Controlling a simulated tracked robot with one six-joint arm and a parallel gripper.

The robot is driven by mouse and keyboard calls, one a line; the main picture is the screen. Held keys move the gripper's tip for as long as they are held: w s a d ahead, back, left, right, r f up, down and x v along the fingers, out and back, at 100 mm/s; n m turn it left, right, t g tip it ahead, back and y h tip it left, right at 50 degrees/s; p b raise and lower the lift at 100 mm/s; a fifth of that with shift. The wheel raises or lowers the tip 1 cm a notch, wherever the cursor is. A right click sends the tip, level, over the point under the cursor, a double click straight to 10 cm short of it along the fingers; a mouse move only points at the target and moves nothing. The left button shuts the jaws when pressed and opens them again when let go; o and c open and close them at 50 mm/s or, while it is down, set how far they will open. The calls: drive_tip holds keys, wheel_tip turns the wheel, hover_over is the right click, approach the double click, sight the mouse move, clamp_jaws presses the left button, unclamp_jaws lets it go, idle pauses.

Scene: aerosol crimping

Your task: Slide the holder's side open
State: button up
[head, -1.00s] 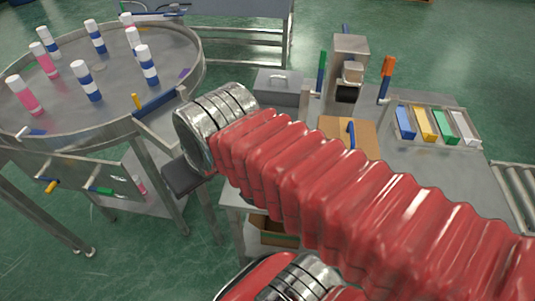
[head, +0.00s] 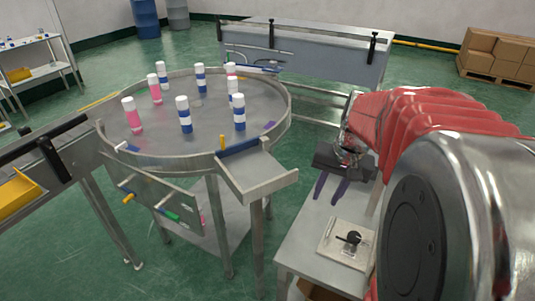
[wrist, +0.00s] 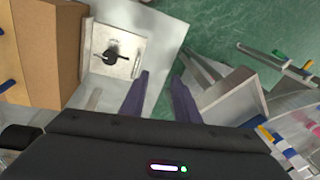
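My gripper (head: 327,199) has two purple fingers, apart with nothing between them. A pale square metal plate with a black knob or lever (head: 350,238) lies on the bench, in front of and right of the fingers. It also shows up and left of the fingers in the wrist view (wrist: 117,55). It may be the holder, but I cannot tell which part is its side. The fingers do not touch it.
A round steel turntable (head: 275,130) with several white-capped pink and blue cans stands left of my gripper. Its outlet chute (head: 262,178) juts toward the bench (head: 315,240). A cardboard box (wrist: 45,50) lies left of the plate in the wrist view.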

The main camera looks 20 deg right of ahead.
sight(331, 227)
drive_tip(key=d+f+m, duration=0.2)
drive_tip(key=d+f, duration=0.1)
drive_tip(key=d, duration=0.4)
drive_tip(key=shift+s+d+f+y, duration=0.25)
drive_tip(key=shift+s+d+y, duration=0.15)
drive_tip(key=x, duration=1.3)
drive_tip(key=shift+s+f, duration=0.2)
drive_tip(key=shift+f, duration=0.2)
drive_tip(key=shift+c, duration=0.4)
clamp_jaws()
